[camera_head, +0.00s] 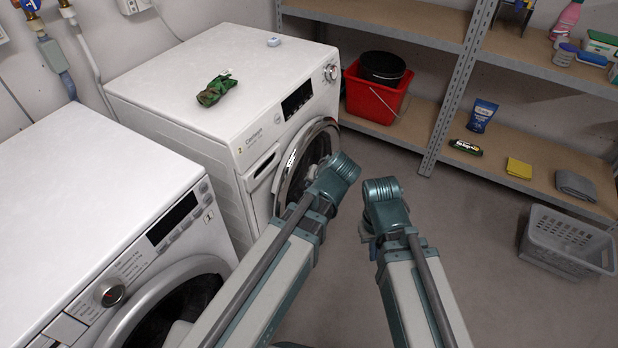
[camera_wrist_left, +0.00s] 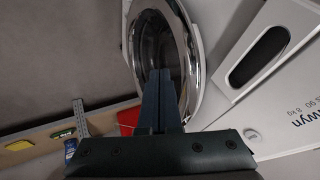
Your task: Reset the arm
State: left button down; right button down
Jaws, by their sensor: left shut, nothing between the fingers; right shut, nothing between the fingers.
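My two arms reach in from the bottom of the head view, and neither gripper's fingers show there. In the left wrist view my left gripper (camera_wrist_left: 160,76) has its dark fingers together with nothing between them. Behind them is the round chrome-rimmed door of the rear washing machine; I cannot tell the exact gap. That door (camera_head: 291,172) also shows in the head view, partly behind my left arm. My right gripper is hidden.
The front washer (camera_head: 85,205) and the rear washer (camera_head: 190,95) stand at left. A red bucket (camera_head: 372,98) sits on the shelf. A grey basket (camera_head: 566,240) is at right. Floor between is clear.

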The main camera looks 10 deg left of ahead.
pick_arm(q)
jog(key=shift+p+v, duration=0.4)
jog(key=shift+v, duration=0.5)
jog(key=s+d+r+m+g+h+p, duration=0.1)
jog(key=s+d+r+g+p, duration=0.2)
jog(key=s+r+p, duration=0.4)
jog(key=s+d+r+m+g+h+p, duration=0.1)
jog(key=s+r+p, duration=0.6)
jog(key=p, duration=0.8)
notch_tip(320, 180, up, 4)
jog(key=d+g+h, duration=0.1)
jog(key=d, duration=0.1)
jog(key=shift+s+d+m+g, duration=0.2)
jog(key=shift+d+m+g, duration=0.1)
jog(key=shift+m+g, duration=0.1)
jog(key=shift+f, duration=0.1)
